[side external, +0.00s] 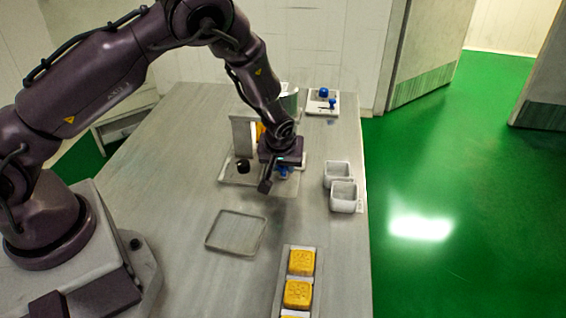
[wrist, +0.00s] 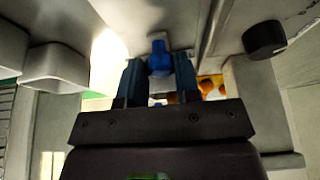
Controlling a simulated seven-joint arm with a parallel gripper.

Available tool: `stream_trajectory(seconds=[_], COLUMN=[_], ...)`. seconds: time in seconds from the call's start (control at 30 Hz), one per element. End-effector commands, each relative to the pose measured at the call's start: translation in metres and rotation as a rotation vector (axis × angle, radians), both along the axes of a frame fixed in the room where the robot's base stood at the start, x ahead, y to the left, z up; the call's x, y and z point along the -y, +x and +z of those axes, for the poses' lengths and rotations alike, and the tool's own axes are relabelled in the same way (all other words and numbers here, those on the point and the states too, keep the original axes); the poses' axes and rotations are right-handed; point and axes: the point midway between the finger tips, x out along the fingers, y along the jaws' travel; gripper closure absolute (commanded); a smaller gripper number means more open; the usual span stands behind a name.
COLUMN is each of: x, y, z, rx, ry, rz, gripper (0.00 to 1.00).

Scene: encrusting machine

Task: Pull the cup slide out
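The encrusting machine (side external: 243,132) stands toward the back of the table, with a grey panel and a black knob (side external: 243,166). The black knob also shows at upper right in the wrist view (wrist: 265,39). My gripper (side external: 274,182) is low at the machine's front right. In the wrist view, a blue knob (wrist: 160,58) sits between my two dark fingers (wrist: 159,75), filling the gap; they look shut on it. The blue also shows under my gripper in the side view (side external: 284,173). The cup slide's body is largely hidden by my gripper, and I cannot tell how far out it is.
Two white containers (side external: 343,197) stand right of the machine, near the table edge. An empty shallow tray (side external: 207,241) lies in front. A long tray (side external: 287,268) holds yellow cakes (side external: 298,294). A white board (side external: 313,108) with blue-knobbed parts lies behind. Table between is clear.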

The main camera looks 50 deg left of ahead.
Motion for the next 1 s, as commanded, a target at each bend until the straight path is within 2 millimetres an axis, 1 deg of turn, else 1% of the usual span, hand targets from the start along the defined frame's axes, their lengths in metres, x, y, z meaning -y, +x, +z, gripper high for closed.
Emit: stream_trajectory(seconds=[0.07, 0.17, 0.27, 0.4, 0.5, 0.63, 0.93, 0.97, 1.0], x=[0.001, 0.008, 0.024, 0.049, 0.061, 0.069, 0.072, 0.072, 0.072], y=[0.0, -0.006, -0.02, -0.045, -0.058, -0.067, -0.07, -0.07, -0.07], z=[0.0, 0.0, 0.0, 0.0, 0.0, 0.0, 0.0, 0.0, 0.0], rx=[0.0, -0.002, -0.004, -0.002, -0.002, 0.0, -0.005, -0.005, -0.006], ry=[0.0, -0.001, -0.001, -0.001, -0.001, -0.002, -0.004, -0.005, -0.004], rz=[-0.001, -0.003, -0.008, -0.008, -0.006, -0.005, -0.004, -0.004, -0.005], gripper=[1.0, 1.0, 1.0, 1.0, 1.0, 1.0, 1.0, 0.67, 0.58])
